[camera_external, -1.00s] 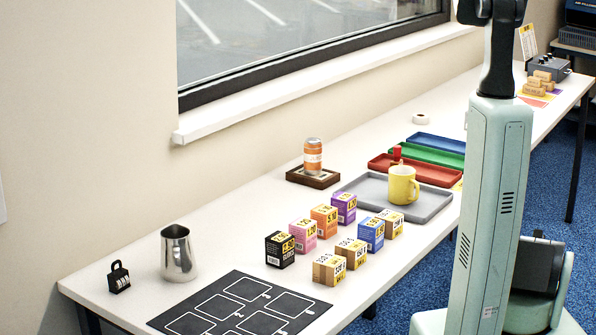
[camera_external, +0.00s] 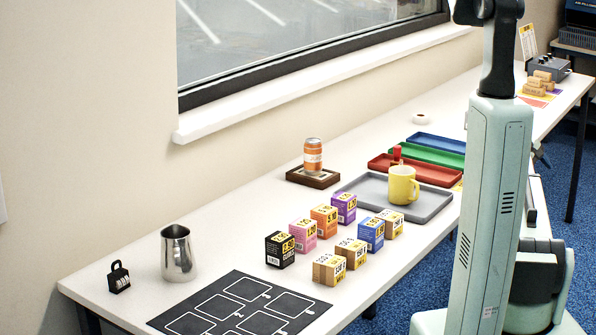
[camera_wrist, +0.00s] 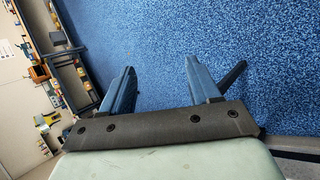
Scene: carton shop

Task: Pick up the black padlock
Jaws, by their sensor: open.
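The black padlock (camera_external: 118,277) stands upright at the near-left corner of the white table in the external view, with its shackle on top and pale number dials on its face. It is left of a steel pitcher (camera_external: 178,253), with a gap between them. I cannot make out the padlock in the wrist view. My gripper (camera_wrist: 162,84) is open and empty in the wrist view, its two blue-grey fingers apart over blue carpet. In the external view my arm column hides most of it, and it is far from the padlock.
Several small cartons (camera_external: 280,250) stand mid-table behind a black marked mat (camera_external: 240,305). A yellow mug (camera_external: 402,185) sits on a grey tray (camera_external: 437,207). An orange can (camera_external: 313,155) stands on a wooden coaster. A window sill (camera_external: 300,90) runs along the wall. Table around the padlock is clear.

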